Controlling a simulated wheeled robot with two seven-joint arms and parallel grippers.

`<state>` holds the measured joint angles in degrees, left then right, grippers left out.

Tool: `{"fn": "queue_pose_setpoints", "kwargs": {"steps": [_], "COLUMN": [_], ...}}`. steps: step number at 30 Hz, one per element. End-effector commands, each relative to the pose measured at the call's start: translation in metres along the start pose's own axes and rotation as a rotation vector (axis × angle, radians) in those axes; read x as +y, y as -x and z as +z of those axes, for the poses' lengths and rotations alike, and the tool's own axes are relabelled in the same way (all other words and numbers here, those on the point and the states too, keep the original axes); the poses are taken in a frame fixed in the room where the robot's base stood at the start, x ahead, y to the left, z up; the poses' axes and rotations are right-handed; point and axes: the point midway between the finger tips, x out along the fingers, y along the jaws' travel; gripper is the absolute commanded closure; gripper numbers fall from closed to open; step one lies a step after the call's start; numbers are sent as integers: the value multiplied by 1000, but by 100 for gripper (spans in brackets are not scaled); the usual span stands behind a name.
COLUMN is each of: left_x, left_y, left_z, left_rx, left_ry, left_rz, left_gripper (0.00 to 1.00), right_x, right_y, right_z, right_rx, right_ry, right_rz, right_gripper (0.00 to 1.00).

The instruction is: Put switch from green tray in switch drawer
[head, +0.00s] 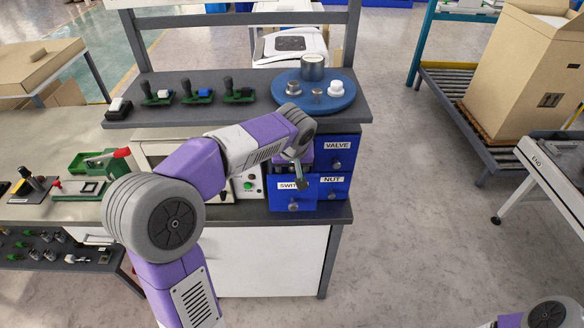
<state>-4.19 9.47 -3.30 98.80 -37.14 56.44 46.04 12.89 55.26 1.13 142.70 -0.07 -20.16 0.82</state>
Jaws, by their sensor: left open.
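The blue switch drawer (284,204) is low in the blue drawer block, its label partly hidden behind my gripper and only "SWI" readable. My left gripper (301,183) is open in front of the drawer block, just above and right of that label. I cannot tell whether it touches the drawer. Several small green bases with black levers stand on the upper shelf, one of them a green tray-like base (159,99). Another green tray (91,162) is on the left bench. I cannot tell which holds the switch. My right gripper is out of view.
The VALVE drawer (346,143) and NUT drawer (332,191) are beside the switch drawer. A round blue plate (340,102) with metal parts and a white part stands on the dark shelf (190,115). A cardboard box (520,75) is at right.

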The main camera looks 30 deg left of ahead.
Motion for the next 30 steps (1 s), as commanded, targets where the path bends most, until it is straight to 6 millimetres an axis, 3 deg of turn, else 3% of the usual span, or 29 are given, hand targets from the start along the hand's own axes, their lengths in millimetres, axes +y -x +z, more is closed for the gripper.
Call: {"fn": "queue_pose_setpoints", "kwargs": {"steps": [6, 12, 18, 30], "left_x": [1, 0, 0, 0], "left_y": [54, 87, 100, 100], "left_z": [-2, -1, 0, 0], "left_rx": [4, 2, 1, 0], "left_ry": [0, 0, 0, 0], "left_rz": [4, 1, 1, 0], "left_gripper": [39, 39, 39, 39], "right_x": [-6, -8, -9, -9], "right_y": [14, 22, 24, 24], "right_z": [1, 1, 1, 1], "right_rx": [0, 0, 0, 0], "right_ry": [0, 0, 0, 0], "right_rz": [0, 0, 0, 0], "right_gripper": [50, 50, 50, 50]}}
